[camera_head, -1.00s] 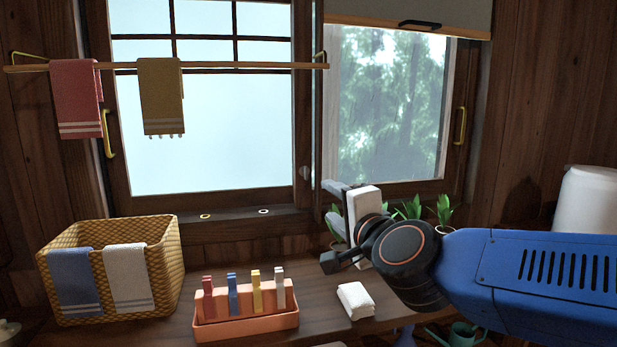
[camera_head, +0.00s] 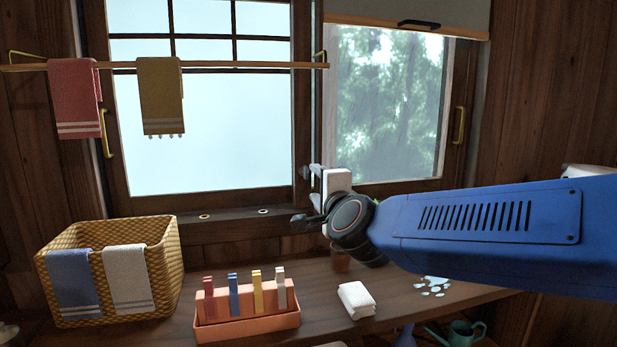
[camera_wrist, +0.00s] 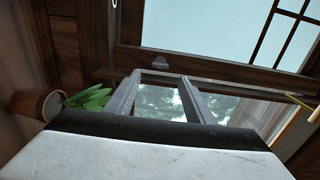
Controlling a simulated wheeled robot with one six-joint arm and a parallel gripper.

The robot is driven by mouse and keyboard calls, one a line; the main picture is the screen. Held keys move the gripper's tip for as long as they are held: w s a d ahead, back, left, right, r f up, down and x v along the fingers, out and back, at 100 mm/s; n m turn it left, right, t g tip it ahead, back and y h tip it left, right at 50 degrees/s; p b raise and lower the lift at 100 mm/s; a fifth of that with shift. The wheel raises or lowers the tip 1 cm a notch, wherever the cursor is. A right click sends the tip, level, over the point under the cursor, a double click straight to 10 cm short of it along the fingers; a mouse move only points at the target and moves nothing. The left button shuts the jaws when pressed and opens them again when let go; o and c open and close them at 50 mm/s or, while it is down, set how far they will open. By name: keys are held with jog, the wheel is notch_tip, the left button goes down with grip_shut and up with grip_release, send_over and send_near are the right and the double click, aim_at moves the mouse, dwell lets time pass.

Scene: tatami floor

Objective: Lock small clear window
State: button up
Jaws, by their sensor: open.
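The small clear window (camera_head: 385,100) is the right pane, with trees showing through it. A small grey knob, seemingly its lock, (camera_head: 305,172) is on the wooden stile between the two panes. It also shows in the wrist view (camera_wrist: 160,65) on the wooden frame. My gripper (camera_head: 313,187) is open and empty, close to the stile in the head view. In the wrist view its fingertips (camera_wrist: 160,78) are spread, with the knob just beyond them, in line with the gap. I cannot tell whether they touch it.
A towel bar (camera_head: 220,66) with two towels crosses the large frosted window (camera_head: 210,140). A wicker basket (camera_head: 165,265), a coral clip holder (camera_head: 247,323) and a folded white cloth (camera_head: 356,300) are on the counter. Pale blue pieces (camera_head: 433,286) lie below my arm. A potted plant (camera_wrist: 40,103) is at left.

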aim_at(307, 174)
jog(key=x, duration=0.8)
jog(key=shift+c, duration=0.5)
jog(key=shift+f, duration=0.1)
jog(key=c, duration=0.9)
